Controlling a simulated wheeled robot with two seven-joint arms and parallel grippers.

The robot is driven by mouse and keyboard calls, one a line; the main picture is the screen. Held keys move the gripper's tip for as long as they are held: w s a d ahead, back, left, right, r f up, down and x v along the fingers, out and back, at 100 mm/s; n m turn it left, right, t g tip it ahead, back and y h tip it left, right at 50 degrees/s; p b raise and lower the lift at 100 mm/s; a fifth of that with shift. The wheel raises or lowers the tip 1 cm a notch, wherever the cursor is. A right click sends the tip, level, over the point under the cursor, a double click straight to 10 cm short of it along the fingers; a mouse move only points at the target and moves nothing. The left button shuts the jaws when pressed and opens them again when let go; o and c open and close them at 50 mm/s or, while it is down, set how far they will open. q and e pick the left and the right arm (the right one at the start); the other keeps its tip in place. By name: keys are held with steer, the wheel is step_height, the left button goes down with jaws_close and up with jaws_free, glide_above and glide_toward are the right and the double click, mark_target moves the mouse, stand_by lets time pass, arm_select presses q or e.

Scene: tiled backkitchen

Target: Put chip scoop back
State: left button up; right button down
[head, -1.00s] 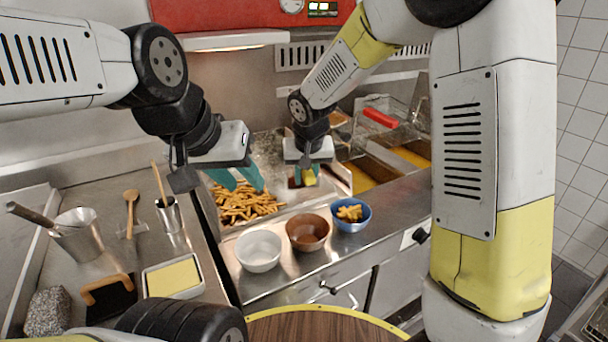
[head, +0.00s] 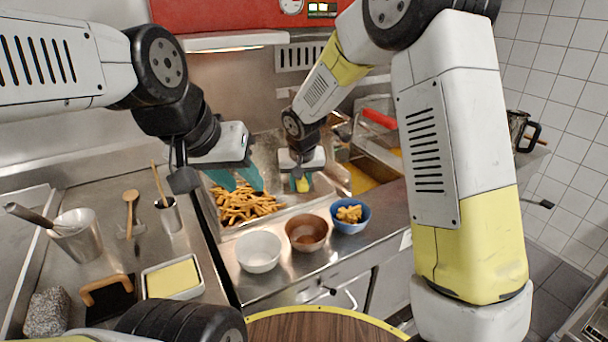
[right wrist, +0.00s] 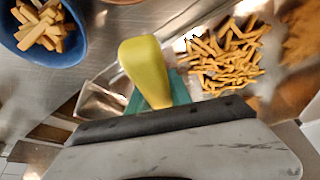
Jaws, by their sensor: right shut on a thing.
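The chip scoop shows a yellow handle (head: 303,185) in the head view, held in my right gripper (head: 295,182) above the right part of the chip station. In the right wrist view the handle (right wrist: 146,68) stands up between the teal fingers, and a metal part, seemingly the scoop's pan (right wrist: 104,101), shows beside it. My right gripper is shut on the handle. Chips (head: 243,205) lie in the metal chip station (head: 286,207), left of the right gripper. My left gripper (head: 236,179) hangs over these chips, its teal fingers apart and empty.
A white bowl (head: 259,252), a brown bowl (head: 307,233) and a blue bowl (head: 350,216) with chips stand along the front ledge. Fryer basins (head: 372,172) lie to the right. Metal cups, a wooden spoon and a yellow-filled tray (head: 173,278) stand on the left counter.

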steer(key=shift+f, duration=0.4)
steer(key=c, duration=1.2)
jaws_free()
steer(key=shift+o, duration=0.2)
